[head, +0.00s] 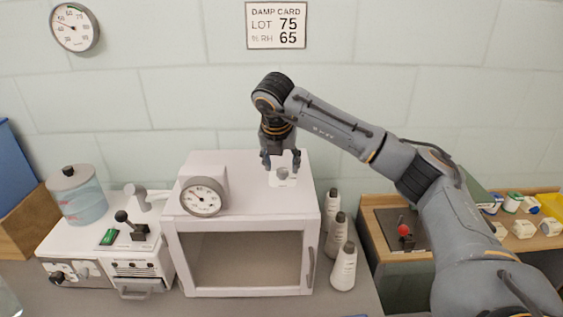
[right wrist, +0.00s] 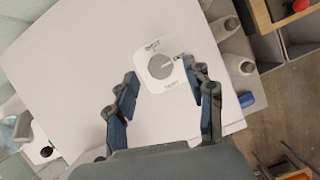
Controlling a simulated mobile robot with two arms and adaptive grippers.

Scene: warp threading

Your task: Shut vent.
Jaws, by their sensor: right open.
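The vent is a round grey knob (head: 282,173) on a pale square plate on top of the white cabinet (head: 240,220). In the right wrist view the grey knob (right wrist: 162,67) sits on its white plate (right wrist: 166,84), which has small lettering too blurred to read. My right gripper (head: 281,160) points down over the knob, its fingers spread to either side. In the right wrist view the gripper (right wrist: 162,88) is open and empty, with the knob showing between and beyond the fingertips. I cannot tell the exact height gap. My left gripper is not in view.
A dial gauge (head: 203,196) stands on the cabinet's front left. White bottles (head: 343,266) stand close to its right. A white machine (head: 105,245) with a water tank (head: 76,195) is at left. A damp card (head: 276,25) hangs on the wall.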

